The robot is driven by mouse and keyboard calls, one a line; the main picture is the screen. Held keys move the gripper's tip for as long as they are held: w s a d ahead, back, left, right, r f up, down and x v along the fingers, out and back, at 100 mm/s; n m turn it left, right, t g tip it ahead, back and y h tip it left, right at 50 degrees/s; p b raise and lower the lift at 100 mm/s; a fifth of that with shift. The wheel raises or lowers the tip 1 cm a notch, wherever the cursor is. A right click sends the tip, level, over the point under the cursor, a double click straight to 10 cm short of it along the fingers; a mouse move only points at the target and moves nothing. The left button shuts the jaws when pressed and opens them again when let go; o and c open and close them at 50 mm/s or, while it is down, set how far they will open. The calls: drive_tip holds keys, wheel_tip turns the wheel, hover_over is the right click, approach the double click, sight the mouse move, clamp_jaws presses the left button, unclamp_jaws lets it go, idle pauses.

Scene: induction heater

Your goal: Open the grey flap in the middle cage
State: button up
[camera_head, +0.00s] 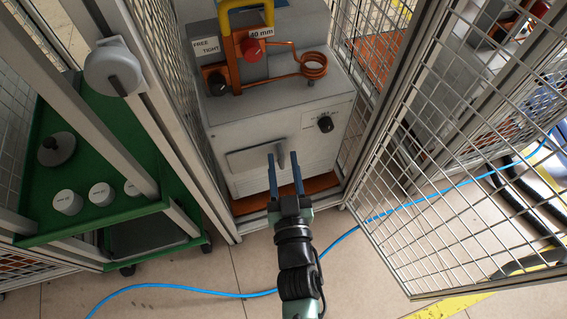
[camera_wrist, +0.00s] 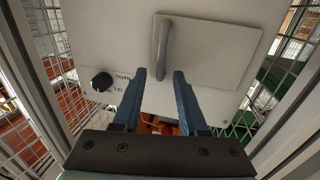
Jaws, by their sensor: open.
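The grey flap (camera_head: 246,160) is a flat panel on the front of the grey heater box in the middle cage. It looks closed, lying against the box front. In the wrist view, the flap (camera_wrist: 218,48) carries an upright bar handle (camera_wrist: 163,42) near its left edge. My gripper (camera_head: 283,155) is in front of the flap's right part in the head view. In the wrist view, my gripper (camera_wrist: 160,72) is open with blue fingers, and the handle's lower end shows between the fingertips. I cannot tell whether the fingers touch it.
A black knob (camera_head: 325,124) is on the box front, right of the flap. An orange coil (camera_head: 313,66) is on top. Mesh cage walls flank the box, and an open mesh door (camera_head: 455,190) stands right. A green cart (camera_head: 105,205) is left. A blue hose (camera_head: 215,293) crosses the floor.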

drive_tip(key=shift+c, duration=0.2)
clamp_jaws()
drive_tip(key=shift+d, duration=0.1)
idle(1.0)
